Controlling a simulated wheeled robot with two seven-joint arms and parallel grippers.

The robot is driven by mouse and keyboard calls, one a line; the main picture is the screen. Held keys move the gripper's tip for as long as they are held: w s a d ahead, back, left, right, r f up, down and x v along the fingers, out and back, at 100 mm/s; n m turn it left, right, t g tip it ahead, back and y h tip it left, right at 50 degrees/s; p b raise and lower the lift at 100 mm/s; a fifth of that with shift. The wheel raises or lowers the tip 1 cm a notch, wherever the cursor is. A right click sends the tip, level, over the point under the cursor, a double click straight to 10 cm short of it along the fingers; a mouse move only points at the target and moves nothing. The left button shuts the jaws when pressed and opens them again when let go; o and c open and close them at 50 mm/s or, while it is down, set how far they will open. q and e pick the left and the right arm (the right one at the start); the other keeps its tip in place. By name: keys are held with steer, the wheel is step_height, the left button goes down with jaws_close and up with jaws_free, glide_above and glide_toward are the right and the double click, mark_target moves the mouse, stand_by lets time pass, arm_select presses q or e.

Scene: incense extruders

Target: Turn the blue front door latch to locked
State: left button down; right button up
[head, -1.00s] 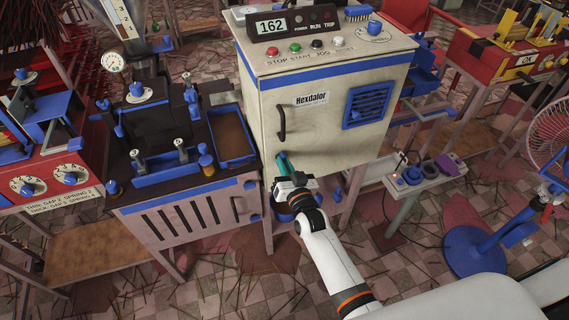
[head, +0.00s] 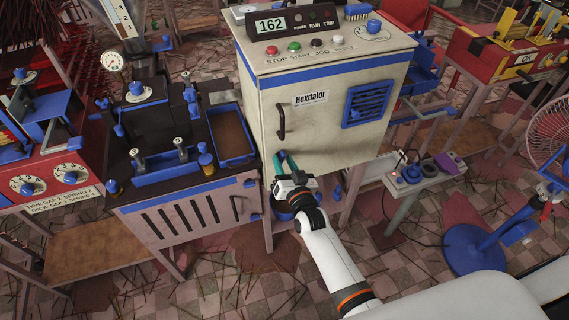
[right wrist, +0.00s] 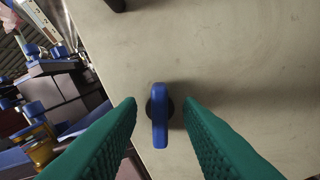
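The blue front door latch (right wrist: 159,115) is a rounded bar on a dark round base on the cream cabinet door (head: 315,140). In the right wrist view it runs nearly up and down the picture, between my two green fingers. My right gripper (head: 285,155) is open, and in the wrist view (right wrist: 160,102) a gap shows on each side of the latch. The fingers do not visibly touch it. My left gripper is not in view.
A dark door handle (head: 281,121) sits above the gripper. A blue vent (head: 367,104) is on the door's right half. A dark-topped bench with a blue-rimmed tray (head: 231,135) stands close on the left. A power strip (head: 424,177) lies to the right.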

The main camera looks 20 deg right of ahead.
steer(key=s, duration=1.2)
steer(key=shift+d, duration=0.2)
steer(key=s+f+n+g, duration=0.1)
steer(key=s+f+g, duration=0.3)
steer(key=f, duration=0.5)
steer(key=s+f+n+g+y, duration=0.15)
steer(key=s+f, duration=0.35)
steer(key=f, duration=0.5)
steer(key=s+f+n+g+h, duration=0.1)
steer(key=s+f+g, duration=0.35)
steer(key=f, duration=0.45)
steer(key=s+d+f+n+g, duration=0.1)
steer(key=s+f, duration=0.3)
steer(key=s, duration=0.4)
steer(key=s+d+f+g+p, duration=0.1)
steer(key=s+d+f+g, duration=0.1)
steer(key=s, duration=0.7)
steer(key=s+d+f+n+g+h, duration=0.1)
steer(key=s+d+f+g, duration=0.1)
steer(key=s+f+g, duration=0.2)
steer(key=s+f, duration=0.2)
steer(key=s, duration=0.2)
steer(key=shift+s+d+f+n, duration=0.15)
steer(key=shift+d+f+n, duration=0.15)
steer(key=shift+d+n, duration=0.05)
